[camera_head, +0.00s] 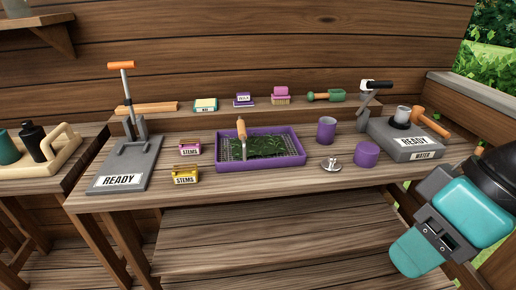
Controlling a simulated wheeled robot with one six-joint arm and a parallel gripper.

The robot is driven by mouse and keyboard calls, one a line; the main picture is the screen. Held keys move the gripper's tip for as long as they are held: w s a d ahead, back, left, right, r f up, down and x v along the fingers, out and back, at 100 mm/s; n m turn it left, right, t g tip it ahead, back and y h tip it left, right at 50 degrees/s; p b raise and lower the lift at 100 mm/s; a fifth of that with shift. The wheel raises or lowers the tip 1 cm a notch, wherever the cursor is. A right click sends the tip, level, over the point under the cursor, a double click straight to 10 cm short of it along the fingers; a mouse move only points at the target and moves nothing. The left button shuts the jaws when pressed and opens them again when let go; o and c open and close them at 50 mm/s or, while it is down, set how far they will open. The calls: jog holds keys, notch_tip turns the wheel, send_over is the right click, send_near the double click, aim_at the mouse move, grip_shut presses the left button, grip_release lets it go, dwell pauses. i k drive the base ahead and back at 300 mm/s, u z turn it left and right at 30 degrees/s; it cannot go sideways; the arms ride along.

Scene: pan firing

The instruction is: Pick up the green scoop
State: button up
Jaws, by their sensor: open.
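The green scoop (338,95) lies on its side on the raised back shelf of the bench, at the right end of the row of things there. Its green part faces right and a lighter tan part points left. Parts of my teal and dark grey arm show at the lower right, in front of the bench and well apart from the scoop. I cannot make out the fingers of my gripper in this view.
A pink-topped brush (281,95) stands left of the scoop. A purple cup (326,130), a purple canister (367,154) and a purple tray (262,164) with dark green leaves are in front.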

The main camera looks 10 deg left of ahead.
aim_at(339, 95)
jog(key=i, duration=2)
jog(key=u, duration=0.15)
